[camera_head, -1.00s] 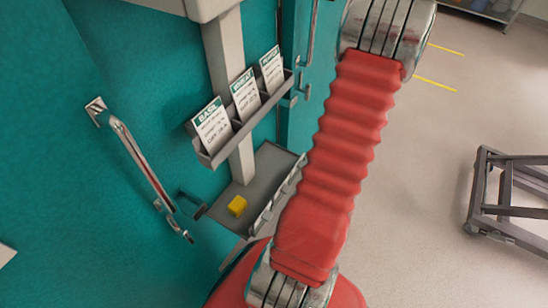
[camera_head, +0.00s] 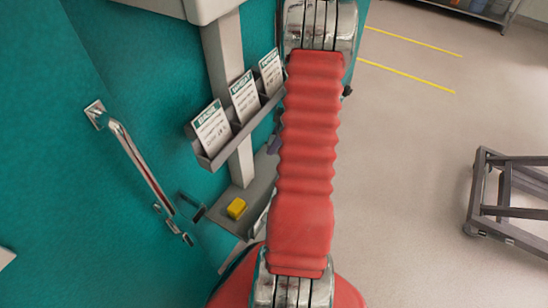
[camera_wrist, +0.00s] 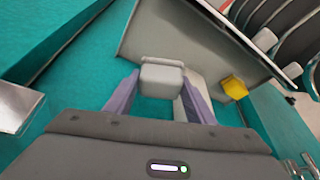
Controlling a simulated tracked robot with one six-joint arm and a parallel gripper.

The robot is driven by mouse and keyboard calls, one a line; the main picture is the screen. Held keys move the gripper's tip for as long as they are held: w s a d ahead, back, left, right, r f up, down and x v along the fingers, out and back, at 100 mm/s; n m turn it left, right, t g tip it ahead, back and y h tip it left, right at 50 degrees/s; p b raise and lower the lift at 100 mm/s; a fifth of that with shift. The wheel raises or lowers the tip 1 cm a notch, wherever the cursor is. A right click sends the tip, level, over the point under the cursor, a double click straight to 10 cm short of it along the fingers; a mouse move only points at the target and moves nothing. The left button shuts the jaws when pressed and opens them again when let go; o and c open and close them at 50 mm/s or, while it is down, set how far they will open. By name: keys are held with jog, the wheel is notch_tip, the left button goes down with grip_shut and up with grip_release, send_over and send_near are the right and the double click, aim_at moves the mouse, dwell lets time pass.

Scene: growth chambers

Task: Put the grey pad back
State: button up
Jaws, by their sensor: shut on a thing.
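The grey pad (camera_wrist: 162,76) is a small light-grey block. In the wrist view it sits between the tips of the two purple fingers of my gripper (camera_wrist: 160,88), which is shut on it. Beyond it is a grey tray (camera_wrist: 150,32), which also shows below the card rack in the head view (camera_head: 257,190). Whether the pad touches the tray I cannot tell. A yellow block (camera_wrist: 234,87) lies to the right of the pad; the head view shows it on the tray (camera_head: 236,208). In the head view my red arm hides the pad and most of my gripper.
A rack (camera_head: 213,158) with three labelled cards (camera_head: 244,97) is fixed on a pale post above the tray. A metal handle (camera_head: 142,165) sticks out from the teal wall at left. A dark wheeled frame (camera_head: 510,195) stands on the open floor at right.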

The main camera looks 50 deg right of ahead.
notch_tip(320, 180, down, 5)
jog(key=shift+f, duration=0.15)
notch_tip(320, 180, down, 4)
jog(key=shift+s+f, duration=0.1)
jog(key=shift+w+f, duration=0.2)
jog(key=shift+f, duration=0.1)
jog(key=shift+c, duration=0.4)
jog(key=o, duration=1)
jog(key=shift+r, duration=0.1)
